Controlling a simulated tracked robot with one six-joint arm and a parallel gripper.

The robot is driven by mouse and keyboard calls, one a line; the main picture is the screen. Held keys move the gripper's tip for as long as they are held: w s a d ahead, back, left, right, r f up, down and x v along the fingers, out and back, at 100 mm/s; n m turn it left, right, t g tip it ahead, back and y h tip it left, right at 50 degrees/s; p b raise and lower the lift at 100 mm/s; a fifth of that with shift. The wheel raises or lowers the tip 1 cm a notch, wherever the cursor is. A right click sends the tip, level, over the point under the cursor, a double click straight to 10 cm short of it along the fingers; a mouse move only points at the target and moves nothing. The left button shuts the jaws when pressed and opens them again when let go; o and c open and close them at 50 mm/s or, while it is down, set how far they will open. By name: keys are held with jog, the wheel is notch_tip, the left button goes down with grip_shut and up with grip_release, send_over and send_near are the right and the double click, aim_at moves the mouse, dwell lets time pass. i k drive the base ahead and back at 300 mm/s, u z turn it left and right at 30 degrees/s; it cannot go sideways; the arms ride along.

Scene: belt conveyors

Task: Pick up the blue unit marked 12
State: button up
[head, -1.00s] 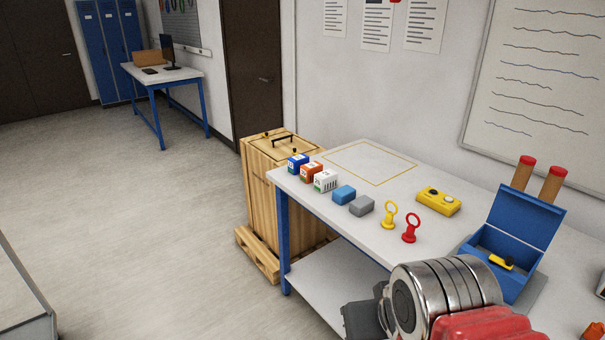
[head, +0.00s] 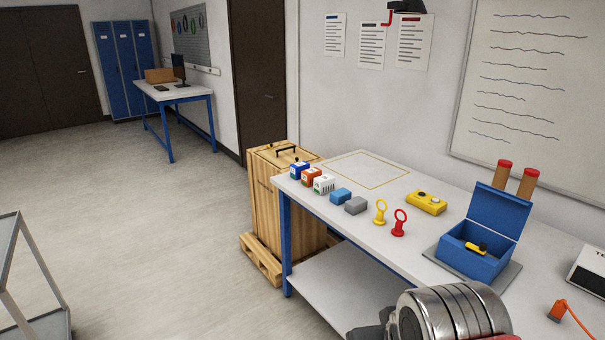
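A blue unit (head: 299,170) with white labels stands at the far left corner of the white-topped table (head: 322,207). Its marking is too small to read. An orange unit (head: 312,176) and a white unit (head: 324,184) stand in a row beside it. A plain blue block (head: 341,195) and a grey block (head: 356,205) lie nearer along the same edge. Part of my arm shows at the bottom right, well apart from the units. My gripper's fingers cannot be made out.
Yellow and red ring-topped pieces (head: 380,212) (head: 399,222) stand near the table's front edge. A yellow box (head: 426,202) and an open blue case (head: 470,262) lie farther right. A wooden crate (head: 262,206) stands behind the table's left end.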

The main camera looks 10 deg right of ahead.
aim_at(296, 169)
jog(key=u, duration=0.55)
jog(key=i, duration=1.05)
jog(key=u, duration=0.55)
jog(key=i, duration=1.45)
jog(key=z, duration=0.75)
jog(key=i, duration=1.05)
jog(key=z, duration=0.6)
